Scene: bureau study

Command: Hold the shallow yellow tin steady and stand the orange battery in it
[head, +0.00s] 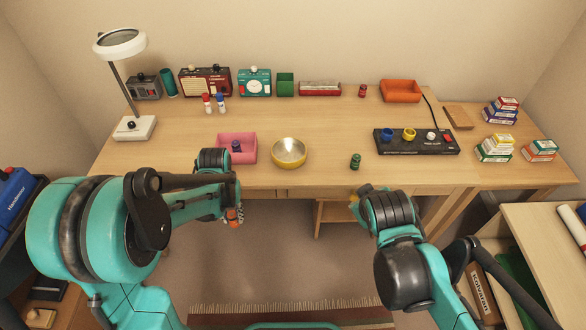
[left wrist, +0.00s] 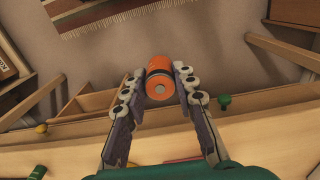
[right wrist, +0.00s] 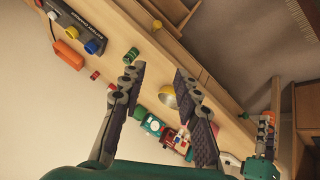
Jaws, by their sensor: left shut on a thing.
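The shallow yellow tin (head: 289,152) sits upright near the desk's front edge, with no battery seen in it. It also shows between my right fingers in the right wrist view (right wrist: 168,96). My left gripper (head: 233,217) is shut on the orange battery (left wrist: 160,78), gripping it by its sides in front of the desk edge. In the head view the battery is mostly hidden by the fingers. My right gripper (right wrist: 158,82) is open and empty. In the head view it is in front of the desk, right of the tin and apart from it.
A pink tray (head: 221,160) holding a dark battery stands left of the tin. A green battery (head: 355,161) stands to its right. Lamp, radios and boxes line the back. The desk behind the tin is clear.

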